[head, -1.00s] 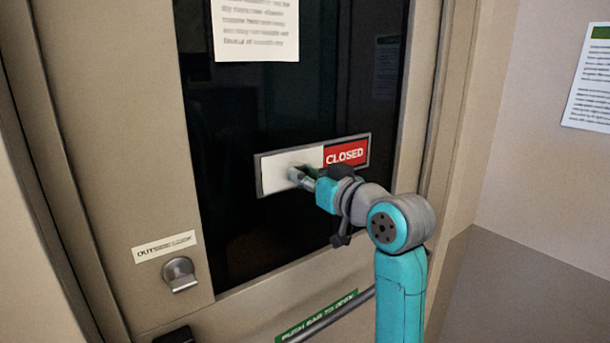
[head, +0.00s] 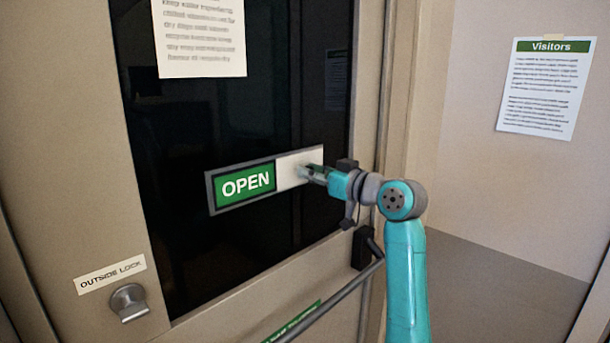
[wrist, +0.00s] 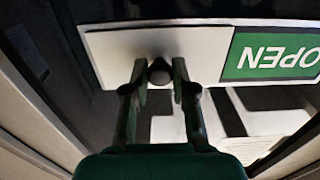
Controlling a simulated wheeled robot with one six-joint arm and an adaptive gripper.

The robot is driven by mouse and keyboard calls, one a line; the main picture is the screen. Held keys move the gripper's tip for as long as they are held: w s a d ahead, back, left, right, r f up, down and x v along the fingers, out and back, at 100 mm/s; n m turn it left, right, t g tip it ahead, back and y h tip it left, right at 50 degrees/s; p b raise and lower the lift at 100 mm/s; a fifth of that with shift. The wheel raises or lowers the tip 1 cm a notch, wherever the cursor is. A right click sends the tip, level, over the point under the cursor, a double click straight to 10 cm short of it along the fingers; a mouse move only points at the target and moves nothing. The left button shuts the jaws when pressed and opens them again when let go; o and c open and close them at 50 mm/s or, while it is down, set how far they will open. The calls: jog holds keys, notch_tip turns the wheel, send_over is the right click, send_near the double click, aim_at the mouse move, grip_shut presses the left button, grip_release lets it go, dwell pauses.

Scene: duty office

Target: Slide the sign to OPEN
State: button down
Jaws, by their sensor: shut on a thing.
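The sign (head: 214,200) is a grey-framed strip on the door's dark glass. Its green OPEN panel (head: 246,185) shows on the left, and a white slider plate (head: 289,172) covers the right part. No red CLOSED panel shows. My gripper (head: 306,172) is at the white plate, near the right end of the sign. In the wrist view my gripper (wrist: 160,78) is shut on a small dark round knob (wrist: 159,72) on the white plate, which also shows there (wrist: 205,48). In the head view my fingertips hide the knob.
A push bar (head: 335,300) crosses the door below the sign. An outside lock knob (head: 129,302) is at lower left. A paper notice (head: 201,40) hangs above the sign, and a Visitors sheet (head: 546,88) is on the right wall.

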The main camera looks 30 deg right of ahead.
jog(key=shift+d, duration=0.25)
jog(key=c, duration=0.9)
grip_release()
jog(key=shift+w+d, duration=0.1)
jog(key=shift+d, duration=0.05)
jog(key=shift+c, duration=0.2)
jog(key=v, duration=1.2)
